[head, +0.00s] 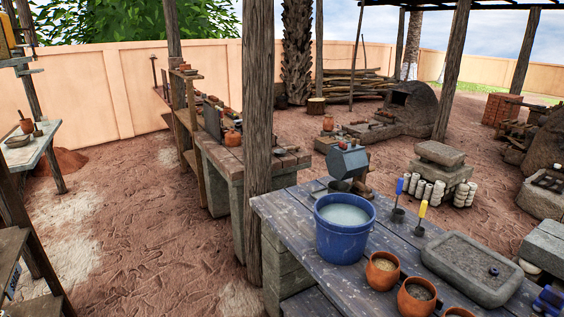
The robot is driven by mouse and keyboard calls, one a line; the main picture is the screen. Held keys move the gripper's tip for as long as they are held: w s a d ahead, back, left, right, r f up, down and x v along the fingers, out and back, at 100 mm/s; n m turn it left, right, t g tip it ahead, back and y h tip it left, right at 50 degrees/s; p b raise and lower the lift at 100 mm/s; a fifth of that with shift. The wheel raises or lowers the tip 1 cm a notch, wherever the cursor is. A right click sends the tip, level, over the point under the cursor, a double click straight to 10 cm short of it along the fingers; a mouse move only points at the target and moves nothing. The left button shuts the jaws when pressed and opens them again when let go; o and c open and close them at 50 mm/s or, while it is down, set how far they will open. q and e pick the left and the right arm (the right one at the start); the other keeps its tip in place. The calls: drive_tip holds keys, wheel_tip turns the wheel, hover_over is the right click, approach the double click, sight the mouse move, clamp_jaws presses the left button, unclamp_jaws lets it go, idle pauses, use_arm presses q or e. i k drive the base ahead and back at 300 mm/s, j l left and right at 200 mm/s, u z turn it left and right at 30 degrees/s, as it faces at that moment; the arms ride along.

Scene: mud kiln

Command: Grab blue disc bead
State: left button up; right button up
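A small dark blue disc bead (493,270) with a lighter centre lies on the grey stone slab (461,272) at the lower right. The slab is a shallow tray with a raised rim. It rests on the dark plank table (290,207). The bead looks flat and apart from other things. I see neither of my grippers in the head view.
A blue bucket (345,247) of pale liquid stands left of the slab. Clay pots (382,271) line the table's front. Blue-handled (399,186) and yellow-handled (423,209) tools stand upright behind. A wooden post (258,130) rises left of the table. Open dirt ground lies left.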

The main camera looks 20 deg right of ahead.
sight(494, 271)
drive_tip(key=i+z, duration=0.15)
drive_tip(key=z, duration=0.25)
drive_tip(key=i+z, duration=0.2)
drive_tip(key=z, duration=0.25)
drive_tip(key=i+z, duration=0.15)
drive_tip(key=z, duration=0.25)
drive_tip(key=i+j+z, duration=0.15)
drive_tip(key=z, duration=0.3)
drive_tip(key=i+j+z, duration=0.1)
drive_tip(key=z, duration=0.3)
drive_tip(key=j, duration=0.1)
